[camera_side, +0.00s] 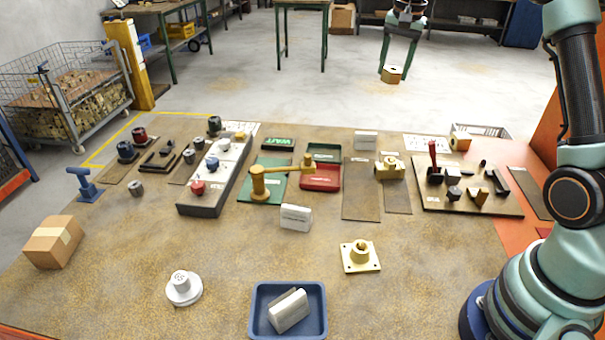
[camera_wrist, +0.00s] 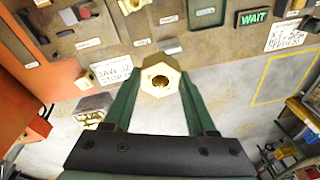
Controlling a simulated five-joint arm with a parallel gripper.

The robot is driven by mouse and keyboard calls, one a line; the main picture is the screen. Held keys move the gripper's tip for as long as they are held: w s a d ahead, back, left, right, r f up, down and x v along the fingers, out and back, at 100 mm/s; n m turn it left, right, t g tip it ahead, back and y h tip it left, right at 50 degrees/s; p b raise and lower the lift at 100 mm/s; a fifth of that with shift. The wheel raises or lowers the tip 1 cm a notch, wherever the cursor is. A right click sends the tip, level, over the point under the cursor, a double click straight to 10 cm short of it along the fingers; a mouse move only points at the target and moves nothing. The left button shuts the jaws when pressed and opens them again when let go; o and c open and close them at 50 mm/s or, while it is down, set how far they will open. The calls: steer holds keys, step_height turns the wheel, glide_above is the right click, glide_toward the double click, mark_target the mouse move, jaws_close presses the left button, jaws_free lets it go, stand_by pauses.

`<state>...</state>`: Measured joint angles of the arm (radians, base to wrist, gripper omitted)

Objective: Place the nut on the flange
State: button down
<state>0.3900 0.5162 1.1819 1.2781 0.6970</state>
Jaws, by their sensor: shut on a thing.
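My gripper (camera_side: 393,72) is shut on a brass hex nut (camera_side: 391,76), held high in the air toward the back of the side view. In the wrist view the nut (camera_wrist: 172,91) sits between the green fingertips, its hole facing the camera. The brass flange (camera_side: 360,262), a square plate with a raised round hub, lies on the front middle of the table, well apart from my gripper. A round white flanged piece (camera_side: 183,292) stands at the front left. The wrist view does not clearly show the brass flange.
A blue tray (camera_side: 254,318) with a pale block is at the front. A brass lever fixture (camera_side: 262,184), red and green trays, and a tool board (camera_side: 470,205) stand further back. Another brass hex piece (camera_side: 460,141) is at the back right. The table around the brass flange is clear.

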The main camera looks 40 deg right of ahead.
steer(key=s+a+r+n, duration=0.2)
steer(key=a+n, duration=0.1)
steer(key=a, duration=0.5)
steer(key=n+y, duration=0.1)
steer(key=n, duration=1)
glide_above(360, 246)
steer(key=f, duration=0.2)
steer(key=shift+n, duration=0.3)
steer(key=f, duration=1.9)
steer(key=shift+s+d+f, duration=0.1)
steer(key=shift+s+f, duration=0.1)
steer(key=shift+f, duration=0.2)
steer(key=shift+f, duration=0.15)
steer(key=shift+c, duration=1)
jaws_free()
